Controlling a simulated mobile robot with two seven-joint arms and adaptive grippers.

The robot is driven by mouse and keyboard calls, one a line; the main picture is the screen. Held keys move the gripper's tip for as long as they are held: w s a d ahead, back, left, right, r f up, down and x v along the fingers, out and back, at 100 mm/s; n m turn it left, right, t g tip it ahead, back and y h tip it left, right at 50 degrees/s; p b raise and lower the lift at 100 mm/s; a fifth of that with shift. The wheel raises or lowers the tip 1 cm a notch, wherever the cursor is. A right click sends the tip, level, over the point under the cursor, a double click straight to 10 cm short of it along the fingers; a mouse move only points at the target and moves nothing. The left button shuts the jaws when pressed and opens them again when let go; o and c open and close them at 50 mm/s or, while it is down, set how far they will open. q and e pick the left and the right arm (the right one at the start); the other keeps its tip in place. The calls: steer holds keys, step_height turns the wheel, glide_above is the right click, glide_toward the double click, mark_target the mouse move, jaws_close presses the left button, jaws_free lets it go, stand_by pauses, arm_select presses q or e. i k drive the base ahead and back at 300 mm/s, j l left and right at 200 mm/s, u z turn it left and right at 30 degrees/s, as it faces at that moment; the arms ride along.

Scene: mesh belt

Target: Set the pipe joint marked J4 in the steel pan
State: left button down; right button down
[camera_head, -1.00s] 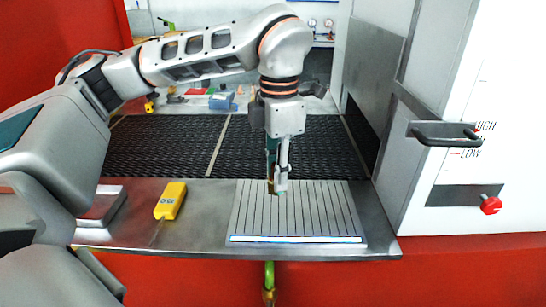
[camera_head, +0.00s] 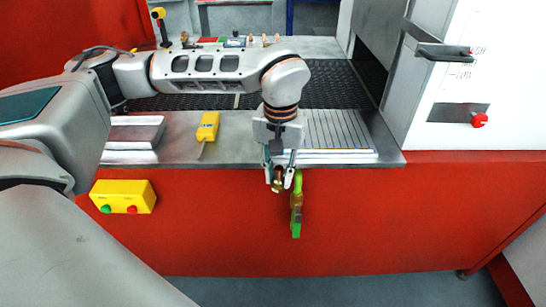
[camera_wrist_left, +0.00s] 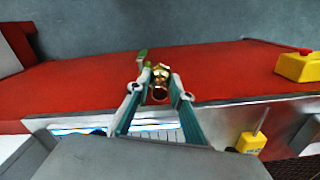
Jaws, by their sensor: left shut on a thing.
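My left gripper (camera_head: 278,181) is out past the front edge of the counter, pointing down. It is shut on a small brass pipe joint (camera_head: 278,186). In the left wrist view the joint (camera_wrist_left: 160,76) shows between the two fingertips, over the red counter front. No J4 mark is readable on it. A shallow, grey steel piece (camera_head: 132,133) lies at the left of the counter and looks like the steel pan; my arm is above and behind it. My right gripper is out of view.
A green-handled tool (camera_head: 296,205) hangs on the red front close beside my gripper. A ribbed plate (camera_head: 345,130) and a yellow handheld device (camera_head: 208,127) lie on the counter. A yellow button box (camera_head: 123,197) is on the front. Dark mesh belt (camera_head: 330,85) runs behind.

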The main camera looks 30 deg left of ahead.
mark_target(128, 135)
steer(key=k+j+u, duration=0.1)
steer(key=j+u, duration=0.95)
steer(key=k+j, duration=0.05)
